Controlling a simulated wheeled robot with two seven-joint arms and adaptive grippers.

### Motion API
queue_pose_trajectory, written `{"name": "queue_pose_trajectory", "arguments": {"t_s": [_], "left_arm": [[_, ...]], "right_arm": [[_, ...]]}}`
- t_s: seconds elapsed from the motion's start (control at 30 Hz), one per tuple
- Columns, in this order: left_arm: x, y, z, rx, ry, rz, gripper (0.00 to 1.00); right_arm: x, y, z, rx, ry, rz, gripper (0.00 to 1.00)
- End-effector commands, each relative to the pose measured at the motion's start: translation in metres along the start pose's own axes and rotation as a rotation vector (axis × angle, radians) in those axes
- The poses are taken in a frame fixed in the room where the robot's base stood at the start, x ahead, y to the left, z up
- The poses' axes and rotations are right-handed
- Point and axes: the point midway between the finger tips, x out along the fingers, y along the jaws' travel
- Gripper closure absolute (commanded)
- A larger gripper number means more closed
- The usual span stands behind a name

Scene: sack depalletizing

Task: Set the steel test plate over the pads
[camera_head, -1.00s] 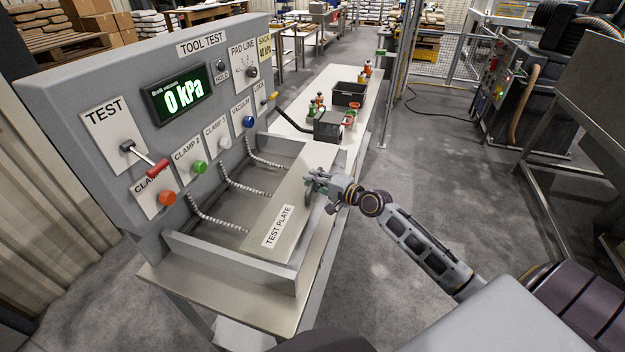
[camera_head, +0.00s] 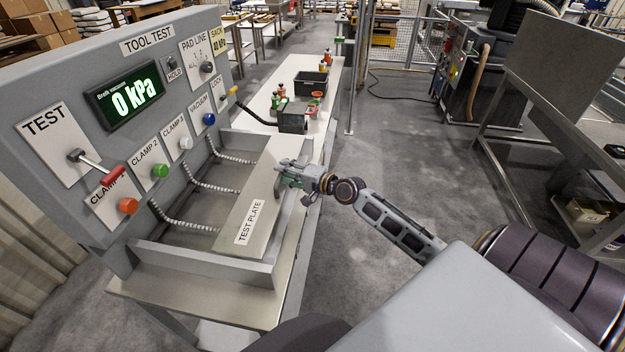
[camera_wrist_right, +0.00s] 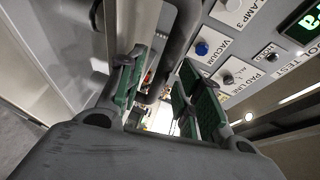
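The steel test plate (camera_head: 262,196), a long grey plate with a "TEST PLATE" label, lies along the right side of the bench tray (camera_head: 200,262). My right gripper (camera_head: 281,178) is at the plate's right edge, by a dark curved handle (camera_head: 277,188). In the right wrist view my right gripper (camera_wrist_right: 160,95) has its green-padded fingers spread apart, with a dark curved bar (camera_wrist_right: 182,35) showing between them. Contact with the bar is not clear. No pads can be made out; ribbed hoses (camera_head: 182,222) run toward the plate's left edge. My left gripper is not in view.
The test panel (camera_head: 150,75) stands along the tray's left side, with a red-handled TEST lever (camera_head: 112,177), coloured knobs and a display (camera_head: 124,99) reading 0 kPa. A black bin (camera_head: 311,82) and small items stand farther along the bench.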

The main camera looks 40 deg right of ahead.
Motion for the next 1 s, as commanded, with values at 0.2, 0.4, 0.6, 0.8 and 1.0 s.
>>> {"name": "queue_pose_trajectory", "arguments": {"t_s": [0.2, 0.4, 0.6, 0.8, 1.0], "left_arm": [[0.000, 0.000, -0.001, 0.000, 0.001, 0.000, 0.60], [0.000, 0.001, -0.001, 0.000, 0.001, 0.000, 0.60], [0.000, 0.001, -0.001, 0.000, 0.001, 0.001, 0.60], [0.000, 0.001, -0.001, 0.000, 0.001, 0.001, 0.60], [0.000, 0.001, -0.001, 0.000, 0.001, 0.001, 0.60]], "right_arm": [[-0.017, 0.001, 0.000, -0.001, 0.000, 0.002, 0.65], [-0.031, 0.001, 0.000, 0.000, -0.001, 0.002, 0.65], [-0.044, 0.001, 0.000, -0.001, -0.001, 0.003, 0.65], [-0.058, 0.001, 0.000, 0.000, 0.000, 0.002, 0.65], [-0.071, 0.001, 0.000, 0.001, 0.000, 0.002, 0.65]]}}
